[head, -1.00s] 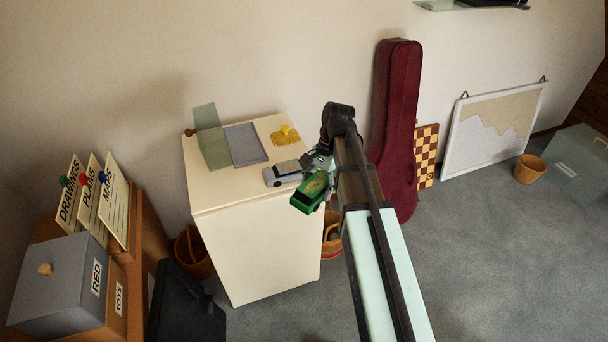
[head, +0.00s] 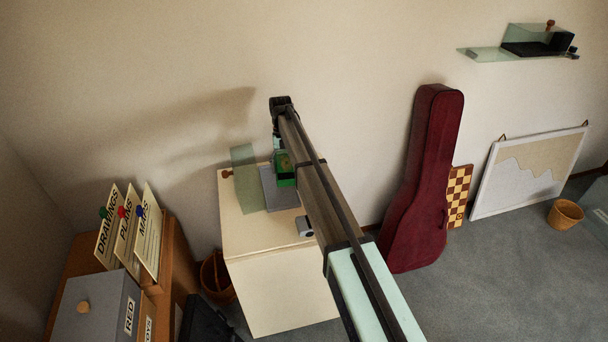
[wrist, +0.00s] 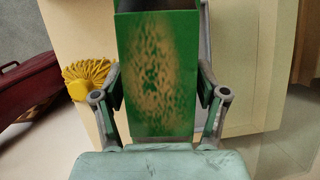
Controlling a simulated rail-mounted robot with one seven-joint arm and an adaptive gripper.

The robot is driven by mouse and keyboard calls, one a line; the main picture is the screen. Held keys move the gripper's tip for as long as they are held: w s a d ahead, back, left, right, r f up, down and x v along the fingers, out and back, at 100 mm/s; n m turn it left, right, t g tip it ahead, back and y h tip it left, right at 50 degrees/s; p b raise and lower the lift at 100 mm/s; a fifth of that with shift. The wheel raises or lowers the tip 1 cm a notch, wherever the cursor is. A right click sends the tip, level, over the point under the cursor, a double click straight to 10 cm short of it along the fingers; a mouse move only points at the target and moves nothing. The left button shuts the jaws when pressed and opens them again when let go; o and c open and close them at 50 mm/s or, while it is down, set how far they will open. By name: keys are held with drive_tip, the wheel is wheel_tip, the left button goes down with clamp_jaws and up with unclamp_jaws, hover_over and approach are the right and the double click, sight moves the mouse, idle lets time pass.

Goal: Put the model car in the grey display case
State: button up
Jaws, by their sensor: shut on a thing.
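A green model car (head: 285,174) with worn tan patches is in my gripper (wrist: 160,78). In the wrist view the car (wrist: 160,65) sits between the two fingers, which are shut on its sides. In the head view it is above or in front of the grey display case (head: 271,190); its height over the case is unclear. The case has a flat grey base, and its greenish clear lid (head: 246,180) stands open at the left. My arm hides the case's right part.
The case is on a cream cabinet (head: 265,235). A yellow fringed thing (wrist: 84,80) lies on it in the wrist view. A maroon instrument case (head: 425,180) leans to the right. Another glass-lidded case with a black base (head: 528,48) is on a wall shelf.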

drive_tip(key=shift+w+a+f+n+h, duration=0.1)
drive_tip(key=shift+w+a+n+h, duration=0.05)
drive_tip(key=shift+w+a+n, duration=0.35)
drive_tip(key=shift+w+a+n+h, duration=0.2)
drive_tip(key=shift+w+a, duration=0.1)
drive_tip(key=shift+w, duration=0.3)
drive_tip(key=shift+f+b, duration=1.15)
drive_tip(key=shift+f, duration=3.15)
drive_tip(key=shift+f, duration=0.25)
drive_tip(key=o, duration=1.5)
